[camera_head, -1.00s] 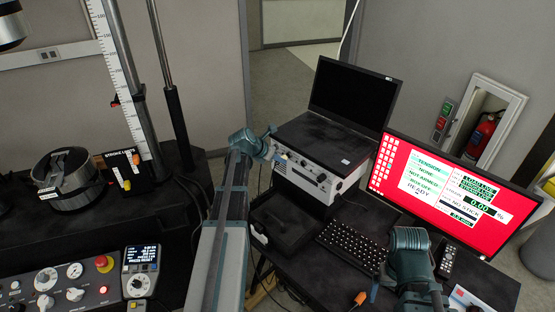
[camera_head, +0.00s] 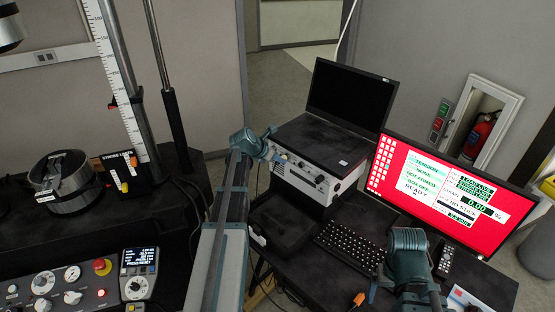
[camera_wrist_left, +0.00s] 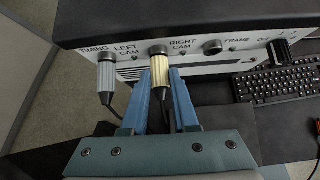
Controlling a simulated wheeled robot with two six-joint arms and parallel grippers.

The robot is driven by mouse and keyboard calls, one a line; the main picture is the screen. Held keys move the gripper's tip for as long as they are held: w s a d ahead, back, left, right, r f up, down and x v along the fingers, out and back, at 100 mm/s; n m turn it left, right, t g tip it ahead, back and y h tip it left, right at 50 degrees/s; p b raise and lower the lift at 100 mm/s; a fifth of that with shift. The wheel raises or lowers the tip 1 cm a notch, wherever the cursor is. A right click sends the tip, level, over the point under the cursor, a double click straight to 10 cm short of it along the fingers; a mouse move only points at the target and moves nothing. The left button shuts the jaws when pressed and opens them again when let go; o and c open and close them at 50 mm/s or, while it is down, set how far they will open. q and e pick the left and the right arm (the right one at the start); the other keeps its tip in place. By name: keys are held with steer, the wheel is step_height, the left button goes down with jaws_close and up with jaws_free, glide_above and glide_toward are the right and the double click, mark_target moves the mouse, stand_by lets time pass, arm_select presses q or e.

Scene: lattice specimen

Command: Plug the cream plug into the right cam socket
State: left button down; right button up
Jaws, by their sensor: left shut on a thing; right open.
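The cream plug (camera_wrist_left: 160,74), with a black collar at its far end, is between the blue fingertips of my left gripper (camera_wrist_left: 161,84) in the left wrist view. My left gripper is shut on it. The collar meets the front panel beside the RIGHT CAM label; the socket is hidden behind it, and I cannot tell whether the plug is fully seated. In the head view my left gripper (camera_head: 273,150) is at the front of the white instrument box (camera_head: 315,181). My right gripper (camera_head: 374,289) is open, low at the right and partly hidden by its wrist.
A grey plug (camera_wrist_left: 106,76) with a black cable sits at the panel left of the cream plug. A laptop (camera_head: 350,92) stands on the box. A keyboard (camera_head: 350,247) and red monitor (camera_head: 440,190) are at the right.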

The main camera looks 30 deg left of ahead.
arm_select(q)
steer(key=shift+w, duration=0.15)
steer(key=c, duration=1.1)
jaws_free()
steer(key=o, duration=0.5)
steer(key=shift+w+d, duration=0.1)
steer(key=shift+w, duration=0.05)
steer(key=o, duration=0.5)
steer(key=shift+s, duration=0.2)
steer(key=shift+p+v, duration=1.8)
steer(key=shift+v, duration=0.7)
steer(key=shift+r, duration=0.1)
